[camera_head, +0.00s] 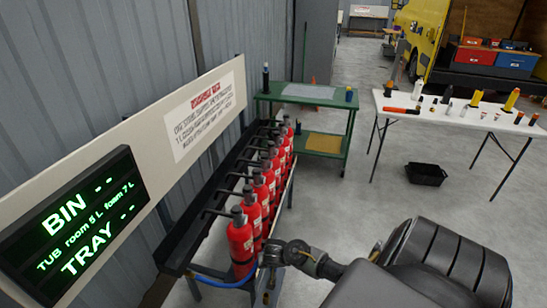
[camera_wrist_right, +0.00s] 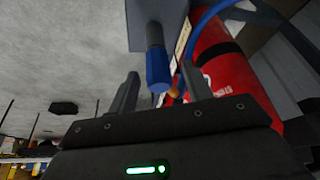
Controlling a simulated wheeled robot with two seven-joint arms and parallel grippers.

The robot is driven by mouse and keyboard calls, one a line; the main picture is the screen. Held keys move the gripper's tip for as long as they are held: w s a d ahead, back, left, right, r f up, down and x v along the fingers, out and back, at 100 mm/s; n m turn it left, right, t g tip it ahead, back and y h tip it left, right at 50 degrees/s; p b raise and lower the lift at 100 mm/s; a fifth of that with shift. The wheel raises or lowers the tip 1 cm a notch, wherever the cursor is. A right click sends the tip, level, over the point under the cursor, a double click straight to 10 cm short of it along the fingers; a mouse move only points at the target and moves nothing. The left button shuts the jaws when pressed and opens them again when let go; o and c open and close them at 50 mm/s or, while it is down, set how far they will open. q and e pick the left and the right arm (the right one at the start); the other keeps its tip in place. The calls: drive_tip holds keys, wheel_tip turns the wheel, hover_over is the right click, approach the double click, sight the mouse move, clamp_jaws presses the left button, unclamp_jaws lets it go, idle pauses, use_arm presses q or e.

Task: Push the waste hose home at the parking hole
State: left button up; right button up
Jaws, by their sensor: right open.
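The blue waste hose (camera_head: 220,282) runs in front of the nearest red extinguisher toward my right gripper (camera_head: 267,285) in the head view. In the right wrist view the hose (camera_wrist_right: 207,14) curves beside a red extinguisher. A blue hose end with a dark collar (camera_wrist_right: 158,66) projects from a grey block (camera_wrist_right: 155,22). My right gripper (camera_wrist_right: 161,88) is open, its two fingers apart on either side of this blue end; I cannot tell whether they touch it. The parking hole cannot be made out. My left gripper is not in view.
Several red extinguishers (camera_head: 241,240) stand in a row along a dark rack (camera_head: 190,225) by the wall. A display board (camera_head: 75,225) is at left. A green bench (camera_head: 325,100) and a white table (camera_head: 465,118) stand farther back. The floor between is clear except a black crate (camera_head: 426,174).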

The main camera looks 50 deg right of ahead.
drive_tip(key=p+v, duration=0.2)
drive_tip(key=v, duration=0.7)
drive_tip(key=shift+s+a+r, duration=0.1)
drive_tip(key=shift+s, duration=0.05)
